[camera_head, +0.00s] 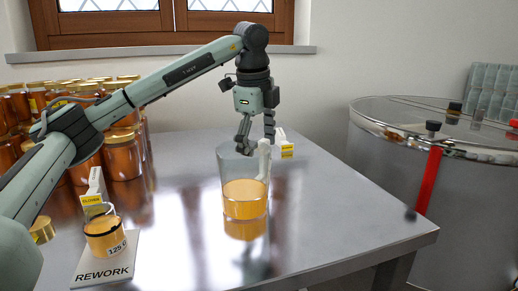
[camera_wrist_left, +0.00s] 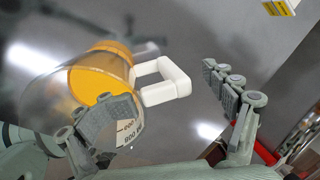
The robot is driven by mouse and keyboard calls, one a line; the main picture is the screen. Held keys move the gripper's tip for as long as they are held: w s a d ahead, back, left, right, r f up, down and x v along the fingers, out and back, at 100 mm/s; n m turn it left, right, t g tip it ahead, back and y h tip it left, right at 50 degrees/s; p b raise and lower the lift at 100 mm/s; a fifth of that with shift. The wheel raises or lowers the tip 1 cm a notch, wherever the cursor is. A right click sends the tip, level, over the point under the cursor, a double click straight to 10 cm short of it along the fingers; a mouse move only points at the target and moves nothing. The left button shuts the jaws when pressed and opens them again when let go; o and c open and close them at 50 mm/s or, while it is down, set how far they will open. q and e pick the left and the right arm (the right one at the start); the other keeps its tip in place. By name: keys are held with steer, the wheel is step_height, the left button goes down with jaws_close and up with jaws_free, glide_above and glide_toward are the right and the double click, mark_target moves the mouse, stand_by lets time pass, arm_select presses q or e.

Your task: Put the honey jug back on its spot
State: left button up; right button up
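The honey jug (camera_head: 237,170) is a clear vessel with amber honey in its lower part and a white handle on its right side. It stands upright on the steel table, and its reflection shows below it. My left gripper (camera_head: 257,138) is open right above the jug's rim, fingers pointing down. In the left wrist view, one finger overlaps the mouth of the jug (camera_wrist_left: 100,80) and the other is apart, beyond the white handle (camera_wrist_left: 165,85). I cannot tell whether the first finger touches the wall. No marked spot for the jug is clear. My right gripper is not in view.
A small honey container (camera_head: 105,240) sits on a plate marked REWORK (camera_head: 105,272), front left. Stacked honey jars (camera_head: 122,158) fill the table's left. A yellow-labelled stand (camera_head: 287,151) is behind the jug. A steel tank (camera_head: 400,155) stands right. The table's front right (camera_head: 340,235) is clear.

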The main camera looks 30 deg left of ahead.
arm_select(q)
steer(key=shift+r, duration=0.15)
steer(key=v, duration=0.6)
steer(key=p+v, duration=0.1)
steer(key=v, duration=0.3)
steer(key=shift+r+p, duration=0.3)
steer(key=shift+r, duration=0.1)
steer(key=shift+s+r, duration=0.15)
steer(key=shift+r, duration=0.35)
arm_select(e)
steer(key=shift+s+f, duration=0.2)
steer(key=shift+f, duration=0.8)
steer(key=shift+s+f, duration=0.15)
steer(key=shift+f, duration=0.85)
arm_select(q)
steer(key=shift+d, duration=0.1)
